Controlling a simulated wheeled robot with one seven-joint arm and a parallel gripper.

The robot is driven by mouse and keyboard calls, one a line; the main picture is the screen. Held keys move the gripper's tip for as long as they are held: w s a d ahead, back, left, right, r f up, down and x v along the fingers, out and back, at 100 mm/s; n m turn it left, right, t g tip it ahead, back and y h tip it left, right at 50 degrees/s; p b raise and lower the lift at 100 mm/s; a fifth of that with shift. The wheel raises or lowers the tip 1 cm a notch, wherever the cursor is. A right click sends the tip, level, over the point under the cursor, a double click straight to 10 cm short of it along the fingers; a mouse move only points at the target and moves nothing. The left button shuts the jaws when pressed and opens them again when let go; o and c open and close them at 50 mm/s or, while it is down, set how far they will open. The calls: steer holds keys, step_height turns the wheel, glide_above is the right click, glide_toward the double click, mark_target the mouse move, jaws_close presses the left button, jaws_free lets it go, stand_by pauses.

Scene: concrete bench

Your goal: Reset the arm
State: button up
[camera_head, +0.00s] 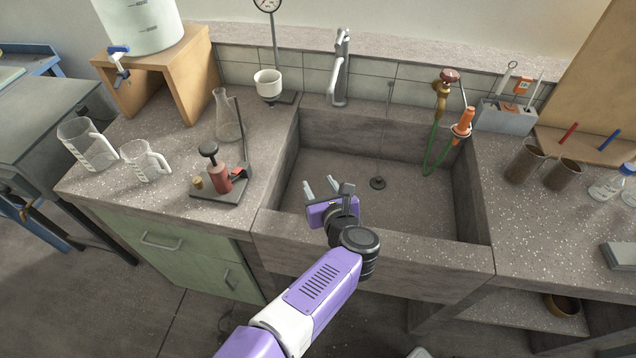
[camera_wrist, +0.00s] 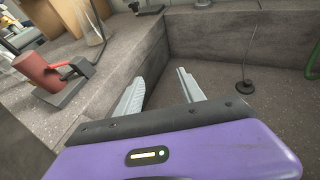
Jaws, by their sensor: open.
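My gripper (camera_head: 323,187) is at the front left of the sink, above its basin. Its two pale fingers are apart with nothing between them. In the wrist view my gripper (camera_wrist: 165,88) shows both fingers spread, pointing at the sink's inner left and back walls. My purple and white arm reaches up to it from the bottom of the head view, across the sink's front wall. The stone sink (camera_head: 415,205) is empty apart from a dark drain (camera_head: 377,183) on its floor.
Left of the sink stand a red device on a dark base (camera_head: 222,180), a glass flask (camera_head: 227,118) and two clear jugs (camera_head: 145,160). A tap (camera_head: 340,70) rises behind. A green hose (camera_head: 436,145) hangs into the basin's right. Brown beakers (camera_head: 524,163) stand on the right counter.

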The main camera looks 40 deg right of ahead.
steer(key=shift+s+a, duration=0.1)
steer(key=shift+a, duration=0.2)
stand_by(0.4)
